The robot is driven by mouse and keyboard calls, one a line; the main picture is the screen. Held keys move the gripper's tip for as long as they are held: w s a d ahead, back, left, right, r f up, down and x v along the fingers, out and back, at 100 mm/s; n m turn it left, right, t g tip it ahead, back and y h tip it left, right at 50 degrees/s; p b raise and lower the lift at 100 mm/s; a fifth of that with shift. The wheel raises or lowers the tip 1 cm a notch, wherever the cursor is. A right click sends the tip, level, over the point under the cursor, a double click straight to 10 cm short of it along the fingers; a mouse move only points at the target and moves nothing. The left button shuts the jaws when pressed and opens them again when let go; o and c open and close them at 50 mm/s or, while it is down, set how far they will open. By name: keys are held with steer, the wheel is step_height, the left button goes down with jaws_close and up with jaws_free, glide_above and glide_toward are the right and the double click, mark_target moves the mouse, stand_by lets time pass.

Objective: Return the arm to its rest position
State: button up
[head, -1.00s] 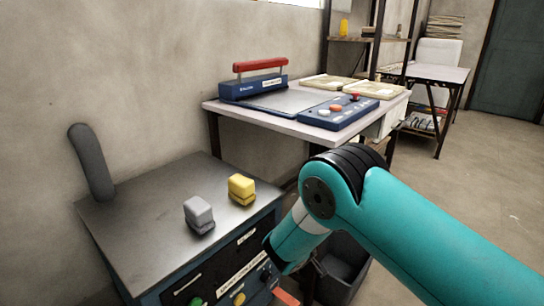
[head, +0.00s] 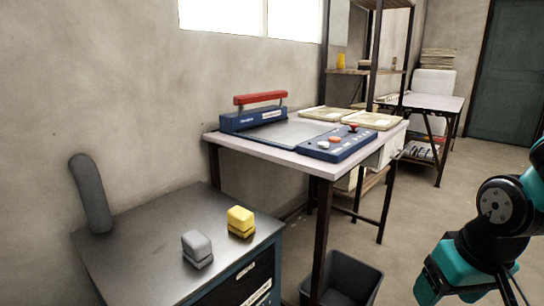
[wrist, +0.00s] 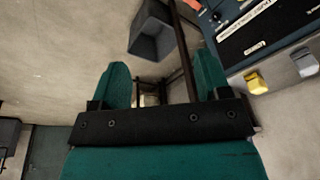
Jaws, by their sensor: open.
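My arm (head: 485,235) is at the right edge in the head view, bent and hanging over the floor. It is teal with black joints and clear of the tables. My gripper (wrist: 162,76) shows in the wrist view as two teal fingers set wide apart on a black bar. It is open, with nothing between the fingers. In the head view its end is partly cut off by the bottom edge.
The grey-topped cabinet (head: 150,255) at lower left bears a grey block (head: 197,248), a yellow block (head: 240,221) and a dark upright lever (head: 90,193). A table (head: 225,143) holds a blue press (head: 254,118). A dark bin (head: 350,280) stands below. Open floor lies around my arm.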

steer(key=s+a+r+n+g+y, duration=0.25)
steer(key=s+a+r+n, duration=0.4)
steer(key=s+a, duration=0.45)
step_height(320, 180, up, 27)
steer(key=w+p, duration=0.1)
steer(key=p, duration=2.5)
steer(key=shift+a+y+p, duration=0.3)
steer(key=shift+y+p, duration=0.05)
steer(key=shift+y, duration=0.1)
steer(key=shift+w, duration=0.1)
